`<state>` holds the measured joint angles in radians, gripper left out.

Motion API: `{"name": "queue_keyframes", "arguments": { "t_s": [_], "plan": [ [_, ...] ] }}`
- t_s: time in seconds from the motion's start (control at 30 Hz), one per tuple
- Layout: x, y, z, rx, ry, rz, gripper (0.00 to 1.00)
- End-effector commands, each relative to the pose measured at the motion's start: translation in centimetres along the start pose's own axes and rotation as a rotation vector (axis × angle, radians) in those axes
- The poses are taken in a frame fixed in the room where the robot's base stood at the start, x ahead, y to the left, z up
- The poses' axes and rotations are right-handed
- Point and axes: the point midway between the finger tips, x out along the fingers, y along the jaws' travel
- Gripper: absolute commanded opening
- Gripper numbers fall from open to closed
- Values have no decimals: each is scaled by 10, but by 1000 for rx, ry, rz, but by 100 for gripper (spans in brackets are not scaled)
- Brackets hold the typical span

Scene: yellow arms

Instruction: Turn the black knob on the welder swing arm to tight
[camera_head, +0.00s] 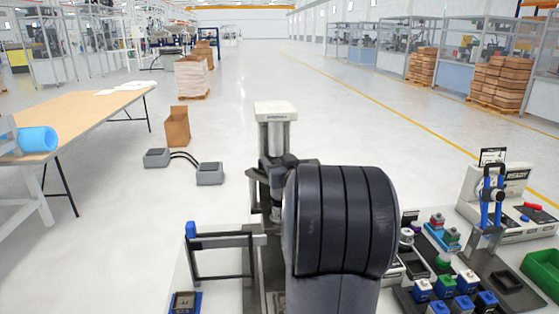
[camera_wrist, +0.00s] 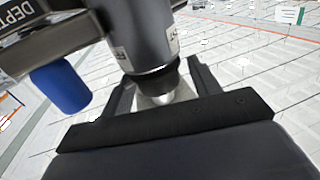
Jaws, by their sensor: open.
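The welder (camera_head: 275,135) stands in the middle of the head view as a pale-topped column with dark parts below it. In the wrist view, a dark grey cylinder with small labels (camera_wrist: 142,35) hangs above my gripper (camera_wrist: 160,95). A black collar (camera_wrist: 150,78), which may be the knob, and a silvery tip (camera_wrist: 158,98) sit at its lower end. My gripper's two black fingers are open, one on each side of the tip; I cannot tell whether they touch it. My dark arm hides the gripper in the head view.
A black frame with a blue end (camera_head: 190,230) stands left of the welder; a blue cylinder (camera_wrist: 60,87) is close left of my gripper. At right are a blue toggle clamp (camera_head: 491,195), several coloured blocks and a green bin (camera_head: 545,270). A wooden table (camera_head: 75,125) stands left.

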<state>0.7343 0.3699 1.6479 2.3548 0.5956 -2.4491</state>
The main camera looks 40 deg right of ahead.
Motion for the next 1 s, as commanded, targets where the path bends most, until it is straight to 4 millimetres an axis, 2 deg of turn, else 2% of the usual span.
{"name": "queue_keyframes", "arguments": {
  "t_s": [0.17,0.7,1.0],
  "plan": [
    [0,0,0,0,0,0,57],
    [0,0,0,0,0,0,14],
    [1,-1,4,-2,-3,3,14]
  ]
}}
